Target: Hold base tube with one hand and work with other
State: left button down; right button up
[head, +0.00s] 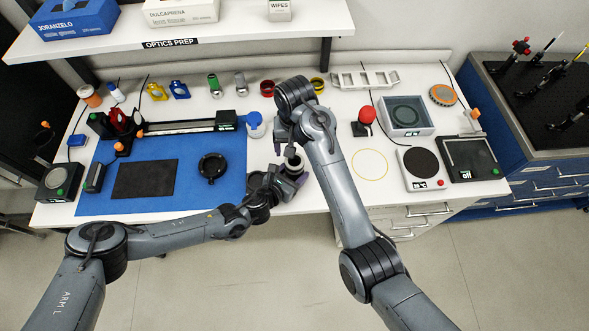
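A small cylindrical piece with a pale ring (295,163), which may be the base tube, is at the right edge of the blue mat, between my two grippers. My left gripper (287,181) comes in low from the left and is right at this piece. My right gripper (288,150) points down from above, close over the same piece. Purple finger parts show on both. The grippers overlap and hide most of the piece, so I cannot tell which fingers touch it or how far they are closed.
The blue mat (228,187) holds a black pad (145,179), a black ring mount (212,167) and a long rail (180,127). A red ball on a stand (367,115), a grey box (405,115) and a round-plate device (422,167) stand right. A yellow ring outline (370,150) encloses clear white table.

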aim_at(294, 161)
jog(key=shift+f, duration=0.1)
jog(key=shift+f, duration=3.9)
jog(key=c, duration=1)
jog(key=o, duration=1.2)
jog(key=shift+r, duration=0.1)
notch_tip(294, 161, up, 12)
